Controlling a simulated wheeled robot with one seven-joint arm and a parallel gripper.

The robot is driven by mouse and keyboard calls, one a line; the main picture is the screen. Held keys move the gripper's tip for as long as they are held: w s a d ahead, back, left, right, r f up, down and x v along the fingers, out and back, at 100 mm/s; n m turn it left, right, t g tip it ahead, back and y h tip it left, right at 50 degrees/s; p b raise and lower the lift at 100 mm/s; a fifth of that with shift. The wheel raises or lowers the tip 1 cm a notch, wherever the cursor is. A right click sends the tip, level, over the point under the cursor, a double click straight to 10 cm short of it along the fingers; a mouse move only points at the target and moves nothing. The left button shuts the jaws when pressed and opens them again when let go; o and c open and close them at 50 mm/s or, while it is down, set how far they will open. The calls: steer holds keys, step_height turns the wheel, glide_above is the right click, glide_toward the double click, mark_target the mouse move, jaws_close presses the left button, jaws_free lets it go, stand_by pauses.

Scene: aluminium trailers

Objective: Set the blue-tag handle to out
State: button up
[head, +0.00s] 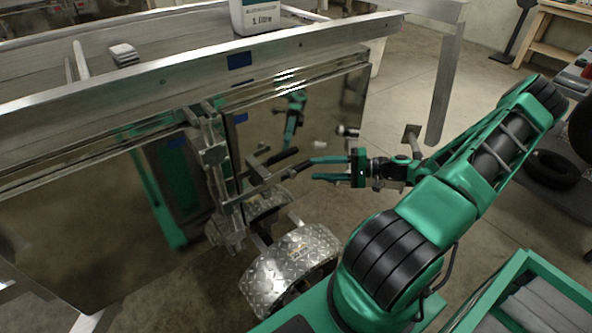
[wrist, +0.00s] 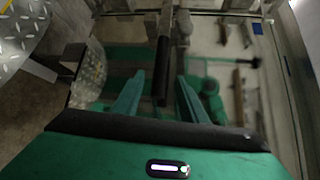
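A handle with a black grip (head: 296,170) sticks out from the upright metal latch post on the trailer side in the head view. A blue tag (head: 240,118) is on the panel just right of that post. My gripper (head: 312,168) comes from the right with its two green fingers apart. In the wrist view the black grip (wrist: 163,75) runs lengthwise between the open fingers (wrist: 160,80), with gaps on both sides. I cannot tell whether a finger touches it. A second dark bar (head: 283,156) shows just above; it may be a reflection.
A diamond-plate mudguard (head: 290,262) stands below the handle. The glossy trailer panel (head: 320,105) mirrors my arm. Open floor (head: 405,90) lies to the upper right.

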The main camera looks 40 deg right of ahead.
mark_target(304, 169)
steer(key=x, duration=0.7)
steer(key=shift+w+a, duration=0.2)
steer(key=shift+a, duration=0.05)
jaws_close()
steer(key=shift+s, duration=0.1)
